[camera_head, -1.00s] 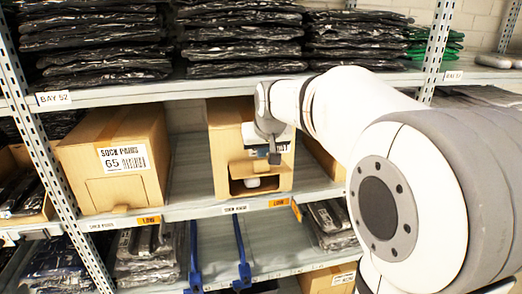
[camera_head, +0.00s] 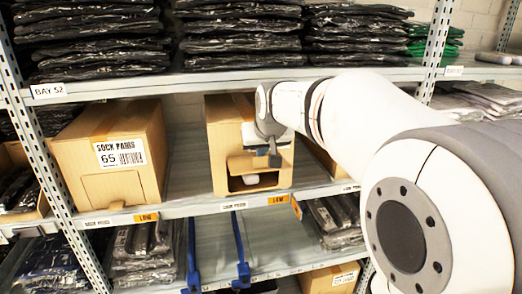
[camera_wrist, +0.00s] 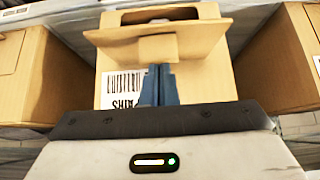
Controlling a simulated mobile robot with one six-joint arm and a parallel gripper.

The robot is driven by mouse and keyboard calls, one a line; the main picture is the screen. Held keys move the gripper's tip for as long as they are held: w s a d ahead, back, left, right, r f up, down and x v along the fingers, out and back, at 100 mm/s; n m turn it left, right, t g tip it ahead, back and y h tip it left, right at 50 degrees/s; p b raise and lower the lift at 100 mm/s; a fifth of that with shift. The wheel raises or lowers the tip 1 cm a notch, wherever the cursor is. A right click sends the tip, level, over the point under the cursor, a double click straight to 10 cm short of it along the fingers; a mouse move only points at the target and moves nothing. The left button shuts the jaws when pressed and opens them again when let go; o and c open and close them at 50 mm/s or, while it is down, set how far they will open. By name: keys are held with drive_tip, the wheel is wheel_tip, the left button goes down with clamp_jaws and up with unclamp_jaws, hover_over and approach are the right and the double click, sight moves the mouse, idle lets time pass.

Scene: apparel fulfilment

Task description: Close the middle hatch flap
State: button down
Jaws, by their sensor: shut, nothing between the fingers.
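The middle cardboard box (camera_head: 222,150) stands on the middle shelf. Its front has a hatch opening low down, with something pale inside, and the flap (camera_head: 240,163) sticks out above the opening. In the wrist view the box (camera_wrist: 205,72) fills the centre, with the flap (camera_wrist: 138,48) standing out across the dark opening (camera_wrist: 158,15) and a printed label below. My gripper (camera_head: 275,160) is at the front of this box, beside the flap. In the wrist view its blue fingers (camera_wrist: 158,70) are together and empty, their tips at the flap's edge; contact is unclear.
A closed sock box (camera_head: 110,155) stands to the left, with free shelf between. Another box (camera_head: 322,160) stands close on the right. Bagged black garments (camera_head: 245,40) fill the shelf above. Blue bars (camera_head: 240,250) and bagged stock (camera_head: 145,250) lie below.

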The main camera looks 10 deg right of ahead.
sight(262, 170)
drive_tip(key=shift+s+f+t+b, duration=0.35)
drive_tip(key=shift+f+t+b, duration=0.35)
drive_tip(key=shift+b, duration=1.4)
drive_tip(key=shift+s+f+t+b, duration=0.35)
drive_tip(key=shift+f+b, duration=0.6)
drive_tip(key=shift+b, duration=1.1)
drive_tip(key=shift+s+f+t+b, duration=0.3)
drive_tip(key=shift+f+t+b, duration=0.4)
drive_tip(key=shift+b, duration=1.4)
drive_tip(key=w+f+t+b, duration=0.3)
drive_tip(key=f+b, duration=1.1)
drive_tip(key=b, duration=0.7)
drive_tip(key=shift+x, duration=0.8)
drive_tip(key=shift+s+f+t, duration=0.1)
drive_tip(key=shift+f+t, duration=0.05)
drive_tip(key=shift+t, duration=0.1)
